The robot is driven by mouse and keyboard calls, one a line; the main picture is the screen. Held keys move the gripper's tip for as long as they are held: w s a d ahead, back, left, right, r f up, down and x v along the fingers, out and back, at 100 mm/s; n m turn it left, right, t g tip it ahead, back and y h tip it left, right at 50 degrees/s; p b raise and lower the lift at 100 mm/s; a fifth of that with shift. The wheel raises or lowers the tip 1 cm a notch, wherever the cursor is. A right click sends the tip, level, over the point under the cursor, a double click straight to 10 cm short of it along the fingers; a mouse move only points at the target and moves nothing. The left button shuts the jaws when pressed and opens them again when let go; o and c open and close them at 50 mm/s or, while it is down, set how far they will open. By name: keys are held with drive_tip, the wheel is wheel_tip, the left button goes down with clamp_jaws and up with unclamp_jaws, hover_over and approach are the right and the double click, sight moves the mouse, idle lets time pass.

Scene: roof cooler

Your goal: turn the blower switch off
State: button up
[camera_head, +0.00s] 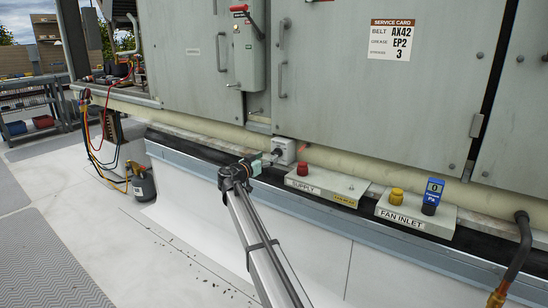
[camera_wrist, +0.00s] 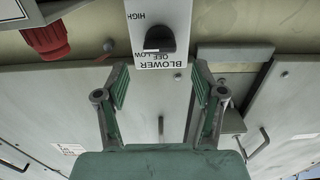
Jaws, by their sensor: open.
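The blower switch (camera_head: 284,150) is a small light-grey box on the cooler's lower ledge, left of the supply box. In the wrist view the blower switch's black knob (camera_wrist: 154,40) sits on its label plate, which reads upside down: BLOWER, OFF, LOW, HIGH. A white mark shows on the knob near LOW and OFF, but I cannot tell exactly which it points to. My gripper (camera_wrist: 160,82) is open and empty, its two green-padded fingers apart on either side below the knob in the wrist view. In the head view my gripper (camera_head: 256,163) is just left of the switch.
The supply box (camera_head: 330,188) with a red knob (camera_head: 303,168) is right of the switch. Farther right is the fan inlet box (camera_head: 418,217) with yellow and blue fittings. A red-handled lever (camera_head: 246,20) and cabinet doors (camera_head: 340,85) rise above. Hoses hang at left.

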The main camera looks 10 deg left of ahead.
sight(274, 153)
drive_tip(key=shift+b+x, duration=0.35)
drive_tip(key=shift+x, duration=2.4)
drive_tip(key=c, duration=1.1)
